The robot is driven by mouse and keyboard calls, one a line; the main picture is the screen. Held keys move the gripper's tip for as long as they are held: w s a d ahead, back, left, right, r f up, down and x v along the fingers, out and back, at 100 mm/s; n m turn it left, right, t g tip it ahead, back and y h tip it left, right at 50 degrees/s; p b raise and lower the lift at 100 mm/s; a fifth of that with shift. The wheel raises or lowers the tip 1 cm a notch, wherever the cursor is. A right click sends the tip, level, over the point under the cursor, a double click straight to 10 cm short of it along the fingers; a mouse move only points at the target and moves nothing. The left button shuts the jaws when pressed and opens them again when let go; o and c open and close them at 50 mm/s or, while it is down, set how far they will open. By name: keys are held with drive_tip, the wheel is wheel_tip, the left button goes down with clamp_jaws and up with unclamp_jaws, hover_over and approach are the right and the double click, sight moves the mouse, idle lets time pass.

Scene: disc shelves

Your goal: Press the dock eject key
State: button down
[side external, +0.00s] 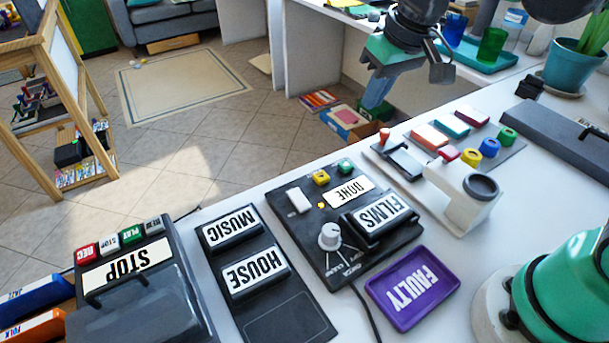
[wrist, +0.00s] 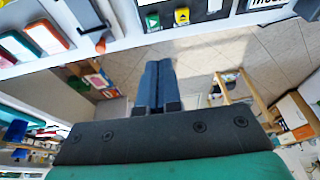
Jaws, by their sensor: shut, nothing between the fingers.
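The dock (side external: 335,268) is a dark panel on the white table in the side view. It holds a FILMS cartridge (side external: 381,218), a DONE label (side external: 349,190) and a knob (side external: 330,235). Along its far edge are a white key (side external: 300,201), a yellow key (side external: 321,177) and a green key (side external: 345,166). The wrist view shows the green key (wrist: 152,21), the yellow key (wrist: 182,16) and the white key (wrist: 214,5). My gripper (side external: 371,108) is shut and empty, beyond the dock's far edge; its blue fingers (wrist: 157,62) touch no key.
Left of the dock are a MUSIC and HOUSE rack (side external: 285,318) and a player marked STOP (side external: 186,300). A purple FAULTY tray (side external: 450,285) lies in front. A white stand (side external: 458,205) and a panel with coloured pegs (side external: 510,150) are to the right.

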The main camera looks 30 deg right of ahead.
sight(321, 175)
drive_tip(key=w+a+g, duration=0.3)
drive_tip(key=w+a, duration=0.1)
drive_tip(key=shift+w+a, duration=0.3)
drive_tip(key=shift+a, duration=0.1)
drive_tip(key=shift+f, duration=0.1)
wheel_tip(321, 175, down, 14)
idle(0.6)
drive_tip(key=shift+f, duration=0.95)
drive_tip(key=shift+r, duration=0.15)
wheel_tip(321, 175, up, 14)
drive_tip(key=shift+r, duration=0.1)
idle(0.6)
